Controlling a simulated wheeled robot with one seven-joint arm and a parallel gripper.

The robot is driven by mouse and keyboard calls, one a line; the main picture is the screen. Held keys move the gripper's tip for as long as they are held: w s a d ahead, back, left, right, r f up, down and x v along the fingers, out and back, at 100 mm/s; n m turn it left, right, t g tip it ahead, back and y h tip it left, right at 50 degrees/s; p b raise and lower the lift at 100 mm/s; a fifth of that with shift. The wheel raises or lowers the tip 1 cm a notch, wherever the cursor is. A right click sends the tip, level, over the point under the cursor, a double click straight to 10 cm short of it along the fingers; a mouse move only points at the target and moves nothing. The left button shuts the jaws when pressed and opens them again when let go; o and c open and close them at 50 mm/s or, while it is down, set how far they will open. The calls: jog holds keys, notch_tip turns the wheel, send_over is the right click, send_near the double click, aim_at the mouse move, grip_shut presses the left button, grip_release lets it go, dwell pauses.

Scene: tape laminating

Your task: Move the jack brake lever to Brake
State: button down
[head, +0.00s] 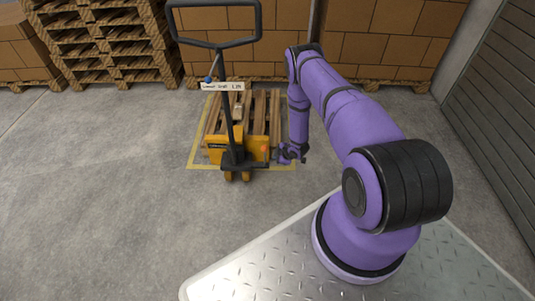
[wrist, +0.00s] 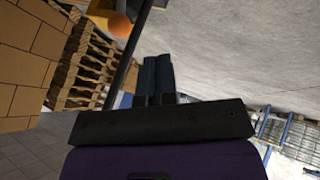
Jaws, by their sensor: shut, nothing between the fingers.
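The yellow pallet jack (head: 218,154) stands upright on the floor in the head view, with its dark handle (head: 226,110) rising from it. An orange ball knob (head: 264,149), likely the end of the brake lever, sits low at the jack's right side. It also shows in the wrist view (wrist: 120,25), at the upper left beyond the fingers. My gripper (head: 281,155) is just right of the knob and looks apart from it. In the wrist view my gripper (wrist: 158,62) has its dark fingers together, empty. The lever's shaft and any brake marking cannot be made out.
A wooden pallet (head: 258,108) lies behind the jack inside a yellow floor outline (head: 192,158). A small label plate (head: 222,86) and a blue-tipped lever (head: 208,79) are on the handle. Stacked pallets (head: 107,45) and cartons (head: 385,35) line the back. The floor at left is clear.

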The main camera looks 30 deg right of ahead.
jog(key=w+f, duration=0.6)
jog(key=w, duration=0.3)
jog(key=shift+f, duration=0.15)
jog(key=shift+w, duration=0.15)
